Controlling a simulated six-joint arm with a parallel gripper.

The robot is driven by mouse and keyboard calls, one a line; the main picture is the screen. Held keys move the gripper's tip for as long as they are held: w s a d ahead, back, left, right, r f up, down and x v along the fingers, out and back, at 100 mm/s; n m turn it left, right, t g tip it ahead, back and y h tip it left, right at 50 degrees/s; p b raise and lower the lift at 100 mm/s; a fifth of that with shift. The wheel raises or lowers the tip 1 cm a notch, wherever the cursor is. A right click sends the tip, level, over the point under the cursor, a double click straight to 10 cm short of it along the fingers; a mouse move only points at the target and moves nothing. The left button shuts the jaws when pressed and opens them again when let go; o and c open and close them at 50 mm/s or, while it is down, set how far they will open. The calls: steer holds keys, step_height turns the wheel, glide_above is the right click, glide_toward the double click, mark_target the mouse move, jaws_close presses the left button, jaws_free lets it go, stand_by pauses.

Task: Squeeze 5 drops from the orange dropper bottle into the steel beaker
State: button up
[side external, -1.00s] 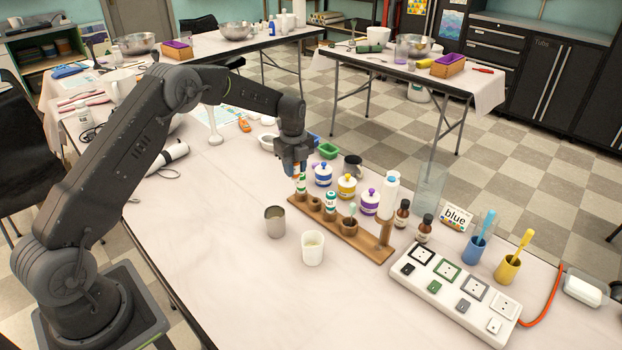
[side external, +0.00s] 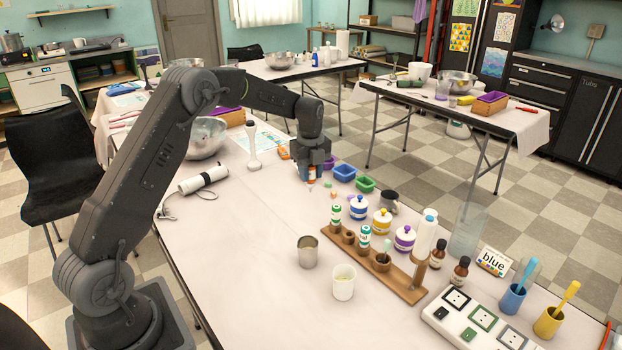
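The steel beaker (side external: 307,253) stands upright on the near part of the white table, left of the wooden rack (side external: 404,288). My gripper (side external: 311,180) is above the table, behind the beaker and beyond the rack's far end. A small orange and white piece, which looks like the orange dropper bottle (side external: 312,174), shows between its fingers. My gripper appears shut on it; the fingers hide most of it. Its tip is small and I cannot tell its tilt. The rack holds a green-labelled bottle (side external: 336,215) and a teal-labelled bottle (side external: 365,237).
A white cup (side external: 344,284) stands right of the beaker. Lidded jars (side external: 381,222), brown bottles (side external: 461,270) and a socket strip (side external: 480,322) lie along the right. Blue and green bins (side external: 365,184) are right of my gripper. The table left of the beaker is clear.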

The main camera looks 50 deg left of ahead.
steer(key=s+d+f, duration=0.6)
steer(key=s+d, duration=0.1)
steer(key=d, duration=0.1)
steer(key=shift+s+d+f, duration=0.15)
steer(key=shift+f, duration=0.2)
steer(key=shift+c, duration=0.3)
stand_by(1.1)
steer(key=shift+o, duration=0.4)
stand_by(1.2)
steer(key=shift+c, duration=0.4)
steer(key=shift+o, duration=0.4)
stand_by(1.3)
